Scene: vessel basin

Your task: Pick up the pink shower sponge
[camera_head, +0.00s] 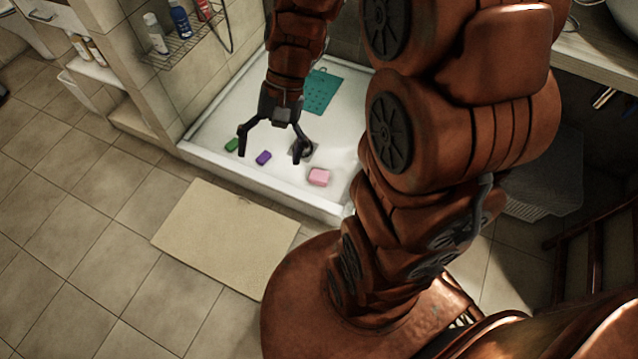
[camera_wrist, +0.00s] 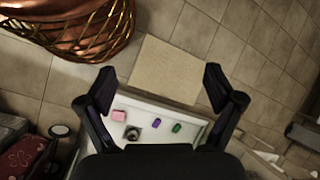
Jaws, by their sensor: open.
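The pink sponge (camera_head: 319,177) lies in the white shower tray (camera_head: 205,133), close to its front edge. It also shows in the wrist view (camera_wrist: 118,116), beside the left finger. A purple sponge (camera_head: 263,157) and a green sponge (camera_head: 231,145) lie to its left in the head view. My gripper (camera_head: 270,158) is open and empty above the tray, with its fingers spread wide. In the wrist view the two fingertips (camera_wrist: 159,75) stand far apart, and the sponges lie beyond them.
A teal mat (camera_head: 319,92) lies at the back of the tray. A dark round drain (camera_wrist: 132,133) is near the pink sponge. A beige bath mat (camera_head: 225,235) lies on the tiled floor in front. A wire shelf (camera_head: 180,45) with bottles hangs on the left wall.

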